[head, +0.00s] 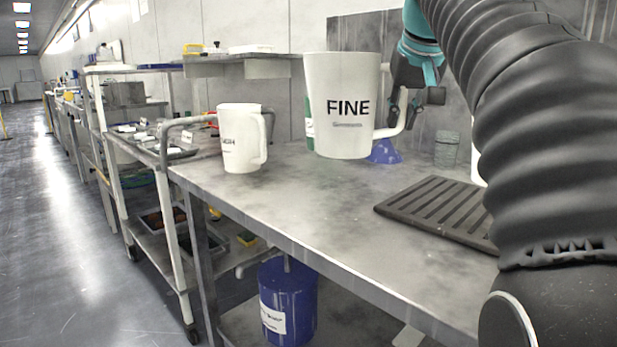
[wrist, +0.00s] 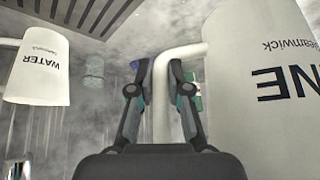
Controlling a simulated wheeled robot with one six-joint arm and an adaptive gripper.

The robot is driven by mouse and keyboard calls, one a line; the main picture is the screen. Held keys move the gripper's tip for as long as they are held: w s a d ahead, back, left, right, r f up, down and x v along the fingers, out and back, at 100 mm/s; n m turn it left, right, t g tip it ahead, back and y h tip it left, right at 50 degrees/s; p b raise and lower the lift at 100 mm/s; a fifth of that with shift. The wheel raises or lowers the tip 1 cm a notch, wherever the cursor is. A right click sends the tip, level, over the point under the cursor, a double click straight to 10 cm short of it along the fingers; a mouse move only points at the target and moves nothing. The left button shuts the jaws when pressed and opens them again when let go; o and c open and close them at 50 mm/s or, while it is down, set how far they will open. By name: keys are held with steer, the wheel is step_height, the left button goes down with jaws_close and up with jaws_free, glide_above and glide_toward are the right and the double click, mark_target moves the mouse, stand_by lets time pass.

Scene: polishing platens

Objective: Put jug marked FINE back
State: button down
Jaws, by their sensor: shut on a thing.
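The white jug marked FINE (head: 342,85) hangs upright above the metal bench in the head view, its handle on the right. My gripper (head: 405,108) is shut on that handle. In the wrist view the fingers (wrist: 160,95) close around the handle, and the jug body (wrist: 262,75) fills the right side. The jug's base looks clear of the bench top (head: 300,200). A second white jug with partly readable lettering (head: 240,138) stands on the bench to the left. A jug marked WATER (wrist: 38,75) shows at the left of the wrist view.
A dark slotted rack (head: 440,212) lies on the bench's right. A blue funnel-like thing (head: 384,152) and a clear glass (head: 446,150) stand behind. A cart (head: 150,150) is left of the bench. A blue container (head: 288,300) is below. The bench's front middle is clear.

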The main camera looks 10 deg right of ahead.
mark_target(360, 117)
steer(key=shift+w+a+f+b, duration=0.4)
steer(key=shift+w+a+f, duration=0.5)
steer(key=shift+w+f, duration=0.85)
steer(key=shift+w+a+f+b, duration=0.45)
steer(key=shift+w+a+f, duration=0.4)
steer(key=shift+w+f, duration=0.95)
steer(key=shift+w+a+f+b, duration=0.4)
steer(key=shift+w+a+f, duration=0.5)
steer(key=shift+w+f, duration=0.85)
steer(key=shift+s+f, duration=0.2)
steer(key=shift+f, duration=0.1)
steer(key=c, duration=1.1)
jaws_free()
steer(key=shift+s+r, duration=0.1)
steer(key=shift+r, duration=0.35)
steer(key=p+v, duration=0.2)
steer(key=v, duration=0.9)
steer(key=shift+s+r, duration=0.1)
steer(key=shift+s, duration=0.1)
